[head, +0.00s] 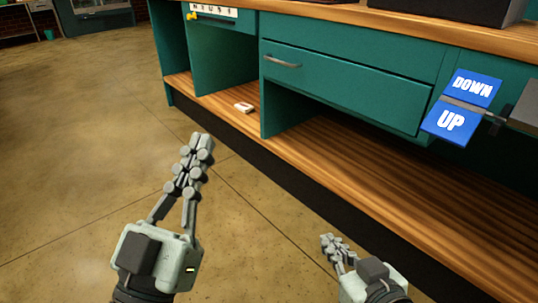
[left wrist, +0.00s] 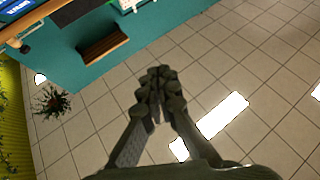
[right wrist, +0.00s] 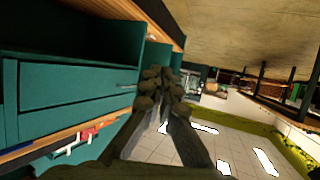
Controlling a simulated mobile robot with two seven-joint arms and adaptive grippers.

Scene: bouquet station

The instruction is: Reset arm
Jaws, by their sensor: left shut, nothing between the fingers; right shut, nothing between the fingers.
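My left gripper (head: 200,145) is shut and empty, raised over the bare floor in the left-middle of the head view. Its closed fingers also show in the left wrist view (left wrist: 160,75). My right gripper (head: 328,242) is shut and empty, low in the head view, in front of the teal counter's lower shelf. Its fingers show in the right wrist view (right wrist: 160,78), with teal cabinet fronts to the left of them. Neither gripper touches anything that I can see.
A teal counter (head: 340,82) with a wooden lower shelf (head: 400,190) runs along the right. Blue DOWN (head: 473,88) and UP (head: 450,122) plates stick out at its right. A small white and red item (head: 243,107) lies on the shelf. The floor (head: 80,130) at left is clear.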

